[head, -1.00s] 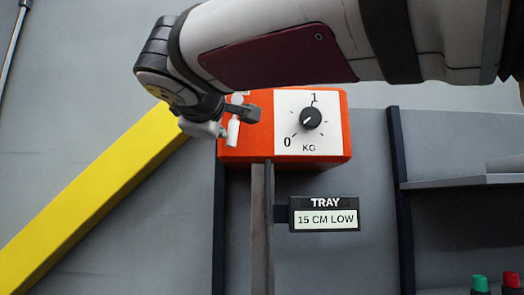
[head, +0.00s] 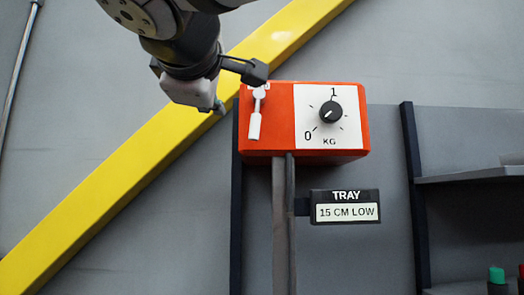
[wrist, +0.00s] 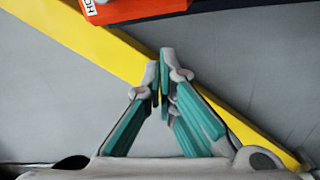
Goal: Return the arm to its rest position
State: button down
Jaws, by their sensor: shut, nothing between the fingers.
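My gripper (wrist: 162,62) shows in the wrist view with its teal-padded fingers brought together at the tips and nothing between them. In the head view my gripper (head: 218,108) is partly hidden behind my wrist, to the left of the orange box (head: 270,140) and apart from it. The box carries a white lever (head: 255,115) hanging nearly straight down and a black dial knob (head: 331,112) on a white scale marked 0, 1 and KG. A corner of the orange box (wrist: 130,10) also shows at the top of the wrist view.
A yellow diagonal beam (head: 95,205) runs behind my gripper. A post (head: 285,225) stands under the box. A sign (head: 345,207) reads "TRAY 15 CM LOW". A shelf (head: 470,175) is at the right, with a green-topped item (head: 496,274) low down. Space left of the box looks free.

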jog(key=s+d+f+m+g+h, duration=0.2)
jog(key=d+f+m+g, duration=0.2)
jog(key=d+f, duration=0.8)
jog(key=s+d+f+m+g+h, duration=0.15)
jog(key=d+f+m+g, duration=0.3)
jog(key=d+f, duration=0.8)
jog(key=s+d+f+m+g+y, duration=0.1)
jog(key=s+f+m, duration=0.3)
jog(key=f, duration=0.7)
jog(key=s+d+f+m+g+y, duration=0.1)
jog(key=s+d+f+m+g, duration=0.2)
jog(key=s+f, duration=0.5)
notch_tip(320, 180, down, 3)
jog(key=shift+r+m, duration=0.1)
jog(key=shift+m, duration=0.65)
